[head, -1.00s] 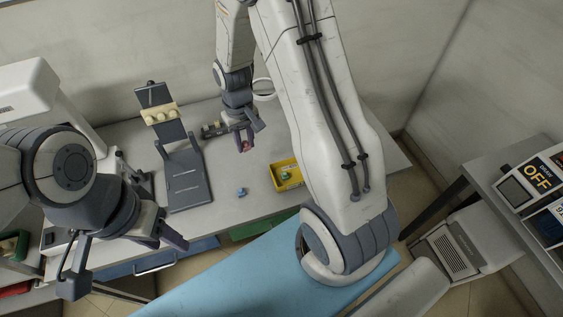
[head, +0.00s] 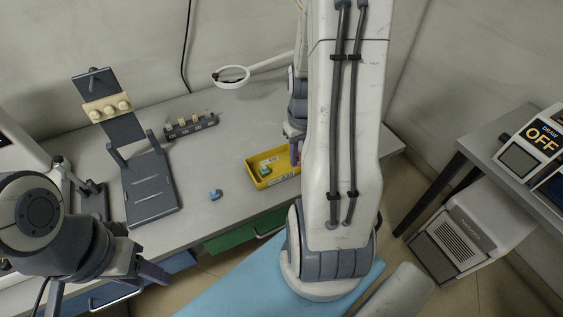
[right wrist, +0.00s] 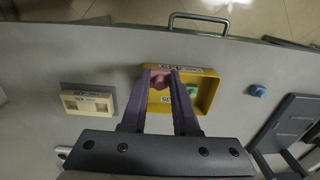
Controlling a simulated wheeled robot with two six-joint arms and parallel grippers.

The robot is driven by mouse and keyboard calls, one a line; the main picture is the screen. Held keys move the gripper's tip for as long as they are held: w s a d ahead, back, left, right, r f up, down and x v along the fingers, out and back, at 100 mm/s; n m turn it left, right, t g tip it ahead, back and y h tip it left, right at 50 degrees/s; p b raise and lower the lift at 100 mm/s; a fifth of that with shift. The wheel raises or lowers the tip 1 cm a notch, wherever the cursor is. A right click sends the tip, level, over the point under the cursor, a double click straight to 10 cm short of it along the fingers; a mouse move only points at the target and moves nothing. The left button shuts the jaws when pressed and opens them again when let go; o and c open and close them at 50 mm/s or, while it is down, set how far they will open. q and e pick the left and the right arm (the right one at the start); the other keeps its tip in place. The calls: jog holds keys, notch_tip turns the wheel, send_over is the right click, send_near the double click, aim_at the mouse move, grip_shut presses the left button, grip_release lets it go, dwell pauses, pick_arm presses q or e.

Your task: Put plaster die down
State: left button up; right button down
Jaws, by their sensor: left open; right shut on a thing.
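My right gripper (right wrist: 162,74) is shut on a small pink plaster die (right wrist: 160,80), seen between its fingertips in the right wrist view. The die is over the yellow tray (right wrist: 209,101); its height above the floor of the tray is unclear. A green piece (right wrist: 193,91) lies inside the tray. In the head view, the tray (head: 252,175) stands near the table's front edge, and my right arm partly hides it. My left gripper (head: 150,270) is open and empty at lower left.
A blue piece (head: 215,195) lies on the table left of the tray. A dark stand (head: 150,187) holds a cream block (head: 107,107). A small rack (head: 190,124) and a magnifier ring (head: 232,76) are behind. The right wrist view shows a cream two-socket block (right wrist: 88,101).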

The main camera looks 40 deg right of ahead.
send_over(285, 165)
notch_tip(285, 165, down, 4)
jog(key=shift+a+f+p, duration=0.1)
jog(key=shift+p, duration=0.2)
jog(key=shift+f, duration=2)
jog(key=shift+f, duration=0.1)
jog(key=shift+f, duration=0.15)
jog(key=c, duration=0.7)
grip_release()
jog(key=shift+r, duration=0.2)
